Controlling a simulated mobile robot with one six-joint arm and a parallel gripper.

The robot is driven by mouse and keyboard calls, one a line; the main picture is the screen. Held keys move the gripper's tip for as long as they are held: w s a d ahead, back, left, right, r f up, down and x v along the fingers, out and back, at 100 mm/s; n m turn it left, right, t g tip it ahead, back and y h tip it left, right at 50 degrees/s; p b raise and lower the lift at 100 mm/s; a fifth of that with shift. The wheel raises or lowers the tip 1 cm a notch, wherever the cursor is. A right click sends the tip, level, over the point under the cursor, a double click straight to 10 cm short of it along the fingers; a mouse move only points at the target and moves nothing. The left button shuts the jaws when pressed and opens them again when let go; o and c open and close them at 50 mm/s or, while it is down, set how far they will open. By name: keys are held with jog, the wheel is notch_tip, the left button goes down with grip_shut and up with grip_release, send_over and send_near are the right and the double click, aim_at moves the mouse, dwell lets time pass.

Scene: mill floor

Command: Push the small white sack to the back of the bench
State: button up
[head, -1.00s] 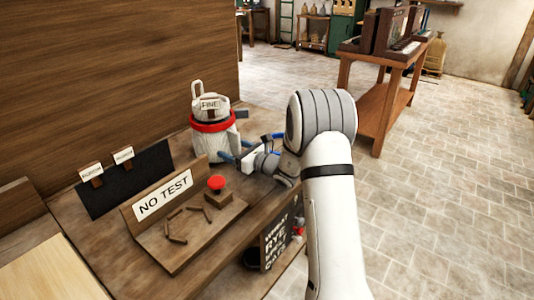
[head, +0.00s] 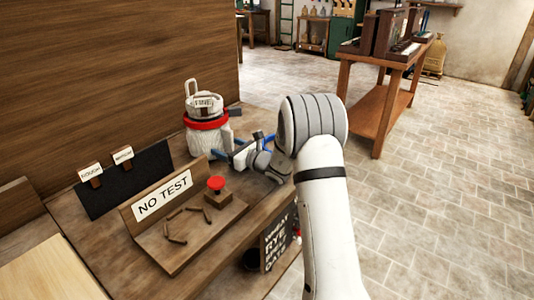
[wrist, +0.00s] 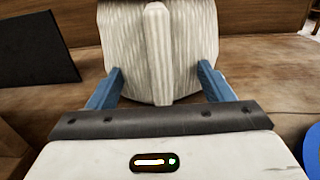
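The small white sack (head: 209,142) stands upright on the bench (head: 252,205), near the wooden wall. It has a red band and a pale top lettered "FINE". In the wrist view, the pale, ridged side of the sack (wrist: 190,45) fills the top middle. My gripper (head: 231,142) is at the sack's right side in the head view. Its blue fingers are spread wide in the wrist view (wrist: 159,72), one at each side of the sack's lower part. I cannot tell whether they touch it. The sack's far side is hidden.
A "NO TEST" board (head: 163,197) with a red button (head: 216,183) stands in front of the sack. A lettered slate (head: 274,243) hangs at the bench front. The wooden wall (head: 110,80) rises behind.

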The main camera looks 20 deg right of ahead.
aim_at(233, 149)
jog(key=shift+a, duration=0.1)
jog(key=shift+b+x, duration=0.5)
jog(key=shift+x, duration=2)
jog(key=shift+s, duration=0.1)
jog(key=shift+b+v, duration=1.05)
jog(key=shift+v, duration=3.45)
